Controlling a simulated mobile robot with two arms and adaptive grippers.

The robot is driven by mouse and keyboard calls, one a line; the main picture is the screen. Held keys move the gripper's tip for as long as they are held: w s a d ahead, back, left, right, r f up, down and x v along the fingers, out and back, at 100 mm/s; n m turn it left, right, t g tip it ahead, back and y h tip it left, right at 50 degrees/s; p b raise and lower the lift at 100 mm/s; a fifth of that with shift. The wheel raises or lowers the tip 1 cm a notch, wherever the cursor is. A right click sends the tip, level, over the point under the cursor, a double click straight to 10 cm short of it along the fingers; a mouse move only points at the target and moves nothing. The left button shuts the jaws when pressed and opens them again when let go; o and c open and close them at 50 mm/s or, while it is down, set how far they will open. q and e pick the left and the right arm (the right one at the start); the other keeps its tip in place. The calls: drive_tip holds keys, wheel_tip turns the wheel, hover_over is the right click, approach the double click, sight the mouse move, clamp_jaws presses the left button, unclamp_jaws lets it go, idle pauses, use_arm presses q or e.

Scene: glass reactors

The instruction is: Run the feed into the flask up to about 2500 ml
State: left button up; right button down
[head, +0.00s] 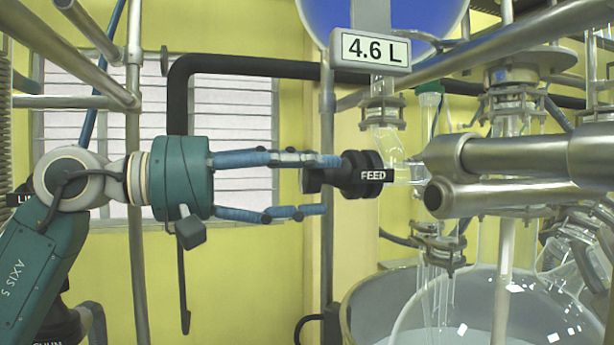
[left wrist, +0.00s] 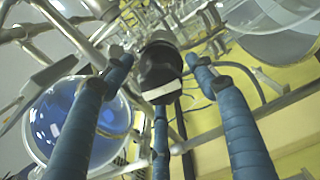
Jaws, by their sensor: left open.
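The black FEED knob (head: 362,176) sits on the glass valve line under the feed vessel (head: 318,14), which holds blue liquid. In the left wrist view the knob (left wrist: 158,68) lies between the spread fingers. I cannot tell whether they touch it. The round glass flask (head: 450,305) is at the lower right, partly cut off; its fill level cannot be read.
Thick metal tubes (head: 510,156) cross just right of the knob. A black pipe (head: 250,68) runs behind. A steel frame post (head: 136,200) stands at the left. A metal bath (head: 360,300) surrounds the flask. Glass fittings crowd the right side.

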use_arm(q)
drive_tip(key=v, duration=1.2)
